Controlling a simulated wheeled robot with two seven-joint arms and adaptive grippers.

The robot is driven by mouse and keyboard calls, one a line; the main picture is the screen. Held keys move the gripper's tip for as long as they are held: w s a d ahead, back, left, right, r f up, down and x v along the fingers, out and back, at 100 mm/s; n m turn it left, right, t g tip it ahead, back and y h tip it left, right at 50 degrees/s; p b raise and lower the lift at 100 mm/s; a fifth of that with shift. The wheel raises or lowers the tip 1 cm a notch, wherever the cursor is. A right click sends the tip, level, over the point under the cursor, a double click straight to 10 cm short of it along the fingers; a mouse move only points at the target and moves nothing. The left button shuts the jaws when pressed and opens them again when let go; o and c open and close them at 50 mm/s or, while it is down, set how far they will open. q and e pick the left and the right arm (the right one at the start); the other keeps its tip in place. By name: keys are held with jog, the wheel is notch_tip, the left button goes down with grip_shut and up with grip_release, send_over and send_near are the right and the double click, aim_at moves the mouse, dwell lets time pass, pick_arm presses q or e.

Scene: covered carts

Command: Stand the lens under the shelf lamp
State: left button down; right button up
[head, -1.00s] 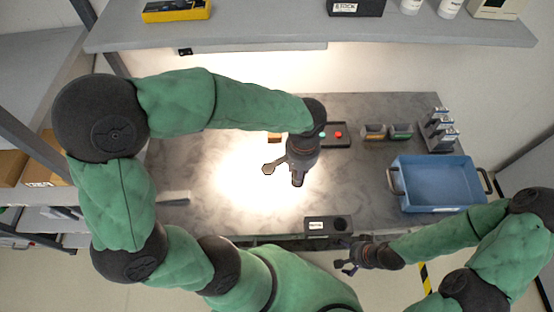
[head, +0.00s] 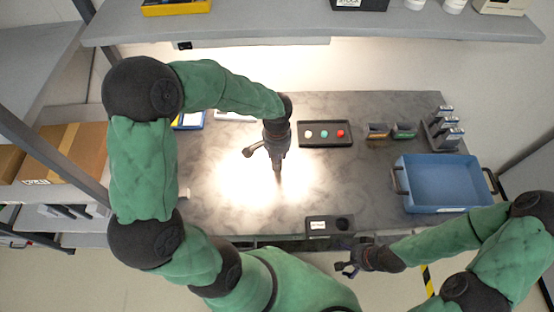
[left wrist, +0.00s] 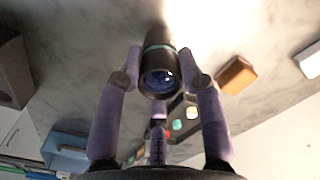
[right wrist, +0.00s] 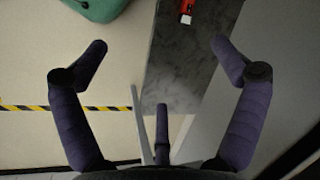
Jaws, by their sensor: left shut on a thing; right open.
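My left gripper (head: 268,156) is shut on the lens (left wrist: 158,68), a dark cylinder with a teal band and bluish glass, seen between its fingers in the left wrist view. In the head view the gripper is over the brightly lit patch of the table (head: 230,185), below the shelf lamp (head: 255,47) along the shelf's underside. The lens is hard to make out there, so I cannot tell whether it touches the table. My right gripper (head: 350,262) is open and empty off the table's front edge; its spread fingers also show in the right wrist view (right wrist: 155,50).
A black tray (head: 325,144) with white, teal and red buttons lies right of the left gripper. A black block with a round hole (head: 330,225) is at the front edge. A blue bin (head: 440,185) and a rack (head: 443,130) stand at right. The shelf (head: 300,28) overhangs the back.

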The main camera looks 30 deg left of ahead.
pick_arm(q)
notch_tip(320, 180, down, 2)
jog(key=shift+f+b, duration=0.15)
jog(key=shift+b, duration=0.15)
jog(key=c, duration=0.8)
grip_release()
jog(key=shift+r+p, duration=0.3)
jog(key=shift+r, duration=0.15)
notch_tip(320, 180, up, 12)
jog(key=shift+f+p, duration=0.25)
jog(key=shift+p, duration=0.85)
